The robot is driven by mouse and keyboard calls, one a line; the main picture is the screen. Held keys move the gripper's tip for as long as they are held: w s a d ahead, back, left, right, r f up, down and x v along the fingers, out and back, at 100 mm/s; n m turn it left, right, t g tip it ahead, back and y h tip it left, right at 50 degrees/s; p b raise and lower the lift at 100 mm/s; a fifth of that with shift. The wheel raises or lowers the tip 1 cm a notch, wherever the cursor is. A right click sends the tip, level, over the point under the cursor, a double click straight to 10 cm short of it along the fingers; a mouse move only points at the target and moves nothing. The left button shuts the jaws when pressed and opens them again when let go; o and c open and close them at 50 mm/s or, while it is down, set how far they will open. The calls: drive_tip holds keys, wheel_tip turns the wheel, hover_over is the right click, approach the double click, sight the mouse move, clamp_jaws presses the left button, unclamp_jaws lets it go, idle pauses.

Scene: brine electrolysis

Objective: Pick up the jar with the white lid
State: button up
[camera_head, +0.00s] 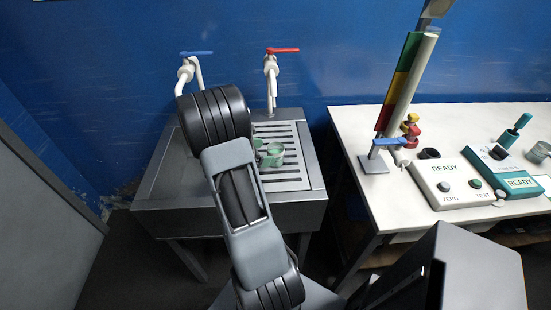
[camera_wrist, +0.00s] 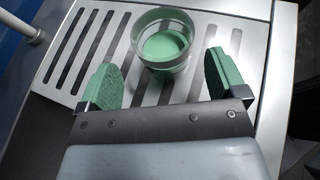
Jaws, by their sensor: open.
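A clear, round glass jar (camera_wrist: 163,42) with pale green inside stands on the slotted drain panel in the wrist view. It also shows small on the sink top in the head view (camera_head: 276,149). I cannot make out a white lid on it. My gripper (camera_wrist: 161,66) is open and empty, its two green-padded fingers spread wide. The jar is just ahead of the fingertips, roughly centred between them, and I see no contact. In the head view my gripper (camera_head: 268,155) is partly hidden by my arm, close to the jar.
The metal sink unit (camera_head: 152,188) has a blue-handled tap (camera_head: 187,70) and a red-handled tap (camera_head: 271,68) behind it. On the right, a white table (camera_head: 355,123) holds a slanted coloured column (camera_head: 400,85), a white READY box (camera_head: 445,185) and a teal READY box (camera_head: 508,172).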

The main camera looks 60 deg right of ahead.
sight(269, 154)
drive_tip(key=shift+f+p+x, duration=0.2)
drive_tip(key=shift+p+x, duration=0.1)
drive_tip(key=shift+x, duration=2.35)
drive_tip(key=shift+s+a, duration=0.15)
drive_tip(key=shift+a, duration=0.1)
drive_tip(key=shift+c, duration=0.4)
drive_tip(key=c, duration=1.1)
drive_tip(key=shift+c, duration=0.2)
